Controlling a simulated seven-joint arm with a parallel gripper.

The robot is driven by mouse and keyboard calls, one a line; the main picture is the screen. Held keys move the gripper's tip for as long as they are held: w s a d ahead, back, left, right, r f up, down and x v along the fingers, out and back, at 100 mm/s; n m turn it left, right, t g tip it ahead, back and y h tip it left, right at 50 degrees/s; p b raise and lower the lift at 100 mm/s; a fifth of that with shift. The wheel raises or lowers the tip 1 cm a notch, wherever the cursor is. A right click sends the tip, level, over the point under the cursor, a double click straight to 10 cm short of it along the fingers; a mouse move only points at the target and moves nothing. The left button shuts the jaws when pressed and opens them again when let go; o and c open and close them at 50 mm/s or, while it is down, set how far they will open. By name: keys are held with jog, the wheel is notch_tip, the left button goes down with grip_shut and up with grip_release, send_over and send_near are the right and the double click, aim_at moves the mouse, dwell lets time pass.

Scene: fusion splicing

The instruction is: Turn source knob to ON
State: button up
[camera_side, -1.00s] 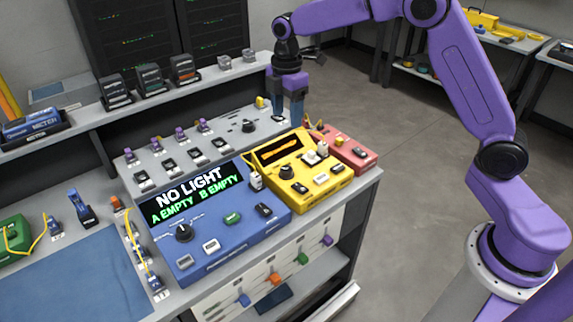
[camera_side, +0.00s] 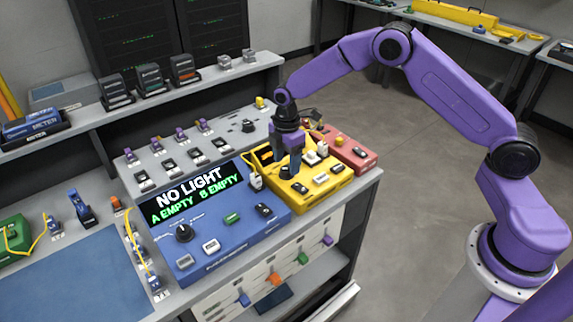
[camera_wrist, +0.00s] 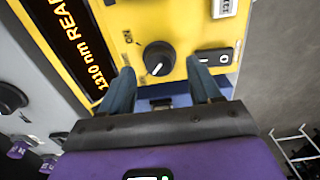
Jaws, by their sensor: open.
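The yellow source unit (camera_side: 322,188) sits on the bench between the blue unit and the red unit. In the wrist view its face (camera_wrist: 190,20) carries a black round knob (camera_wrist: 158,58) with a white pointer mark and small labels beside it. An ON label shows up and left of the knob; the other lettering is too small to read surely. My gripper (camera_wrist: 160,70) is open, with one blue finger on each side of the knob's near edge. Whether they touch it cannot be told. In the side view my gripper (camera_side: 292,168) points down over the knob, partly hiding it.
A rocker switch (camera_wrist: 213,57) lies right of the knob, close to the right finger. The source's display (camera_wrist: 72,40) reads 1310 nm and part of READY. The blue unit (camera_side: 225,240) shows NO LIGHT, A EMPTY, B EMPTY. The red unit (camera_side: 350,152) stands behind right.

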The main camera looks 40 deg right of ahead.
jog(key=shift+f, duration=1.05)
jog(key=c, duration=1)
jog(key=shift+c, duration=0.2)
